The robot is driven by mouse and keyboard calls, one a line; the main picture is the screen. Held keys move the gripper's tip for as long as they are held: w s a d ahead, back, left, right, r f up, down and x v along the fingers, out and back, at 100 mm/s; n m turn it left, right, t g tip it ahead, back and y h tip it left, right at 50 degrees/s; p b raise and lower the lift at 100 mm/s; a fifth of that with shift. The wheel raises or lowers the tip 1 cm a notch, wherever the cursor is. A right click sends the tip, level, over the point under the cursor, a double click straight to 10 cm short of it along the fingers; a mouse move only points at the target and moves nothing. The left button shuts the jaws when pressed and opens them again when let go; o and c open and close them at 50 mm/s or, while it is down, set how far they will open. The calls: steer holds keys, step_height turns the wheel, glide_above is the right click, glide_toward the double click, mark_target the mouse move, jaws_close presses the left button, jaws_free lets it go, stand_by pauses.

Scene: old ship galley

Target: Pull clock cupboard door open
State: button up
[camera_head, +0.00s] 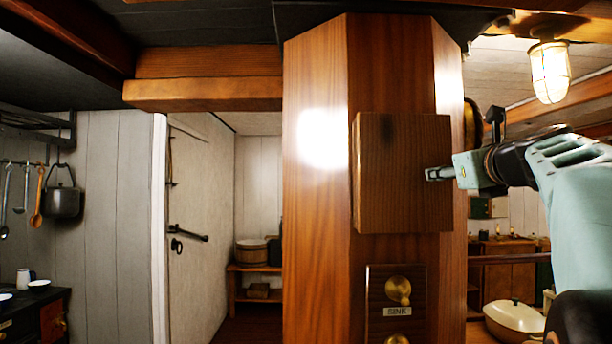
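The clock cupboard is most likely the small wooden box (403,190) fixed to the front of the broad varnished column. Its plain front face is towards me, and I see no clock dial on it. I cannot tell whether its door is shut or slightly ajar. My gripper (432,174) comes in from the right, with its fingertips in front of the right part of the box's face, near its right edge. Whether they touch the wood or hold an edge or handle is too small to tell.
The column (315,220) stands in the middle. Below the box is a panel (396,310) with brass knobs and a "SINK" label. A lit caged lamp (549,72) hangs at upper right. A white door (195,270) and hanging pot (63,198) are at left.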

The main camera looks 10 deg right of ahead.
steer(key=shift+r, duration=0.1)
steer(key=shift+c, duration=0.5)
jaws_close()
steer(key=shift+s, duration=0.2)
